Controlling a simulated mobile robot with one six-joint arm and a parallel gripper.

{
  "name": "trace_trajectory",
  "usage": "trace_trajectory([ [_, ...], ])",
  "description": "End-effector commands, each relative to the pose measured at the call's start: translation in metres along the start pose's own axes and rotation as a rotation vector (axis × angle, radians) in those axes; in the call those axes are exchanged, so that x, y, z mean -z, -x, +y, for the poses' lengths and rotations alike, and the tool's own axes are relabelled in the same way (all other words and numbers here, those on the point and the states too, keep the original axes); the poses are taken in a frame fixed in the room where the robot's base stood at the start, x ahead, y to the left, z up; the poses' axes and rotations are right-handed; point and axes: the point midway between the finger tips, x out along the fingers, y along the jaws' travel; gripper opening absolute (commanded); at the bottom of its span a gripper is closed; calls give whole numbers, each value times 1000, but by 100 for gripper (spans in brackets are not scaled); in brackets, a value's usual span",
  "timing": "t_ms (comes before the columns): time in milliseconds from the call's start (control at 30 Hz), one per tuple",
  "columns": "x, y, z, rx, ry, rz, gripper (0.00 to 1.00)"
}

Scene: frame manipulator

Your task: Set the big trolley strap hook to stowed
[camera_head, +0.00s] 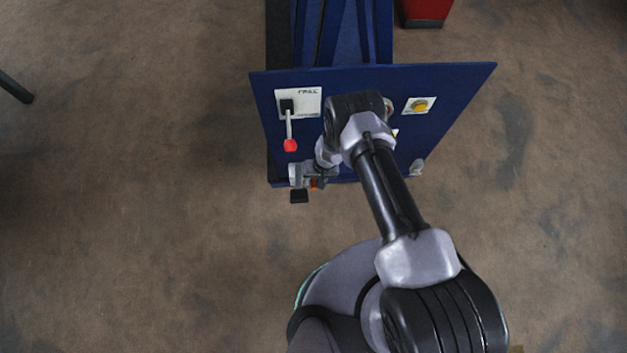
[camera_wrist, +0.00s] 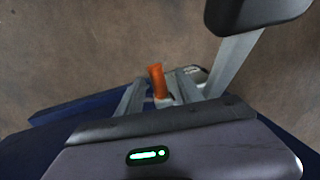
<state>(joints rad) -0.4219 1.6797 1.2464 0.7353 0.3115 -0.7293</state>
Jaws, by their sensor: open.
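My gripper (camera_head: 318,178) is at the lower left edge of the blue panel (camera_head: 372,82). In the wrist view, its grey fingers (camera_wrist: 158,92) are apart, with a small upright orange piece (camera_wrist: 157,78) between them. The orange piece also shows beside the gripper in the head view (camera_head: 314,184). I cannot tell whether the fingers touch it. Close by is a grey bar with a black end (camera_head: 299,196), which looms large in the wrist view (camera_wrist: 255,12). I cannot tell for sure which piece is the strap hook; no readable label shows.
A lever with a red knob (camera_head: 290,145) hangs from a white plate at the panel's upper left. A yellow button (camera_head: 420,105) sits at the upper right. A small light fitting (camera_head: 417,167) is at the lower right. My arm covers the panel's middle.

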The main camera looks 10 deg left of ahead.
Motion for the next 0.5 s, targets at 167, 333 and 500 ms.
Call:
trace_trajectory([
  [167,1,57,-2,1,-2,2,43],
  [333,1,110,-2,1,-1,1,43],
  [500,1,146,-2,1,1,1,43],
])
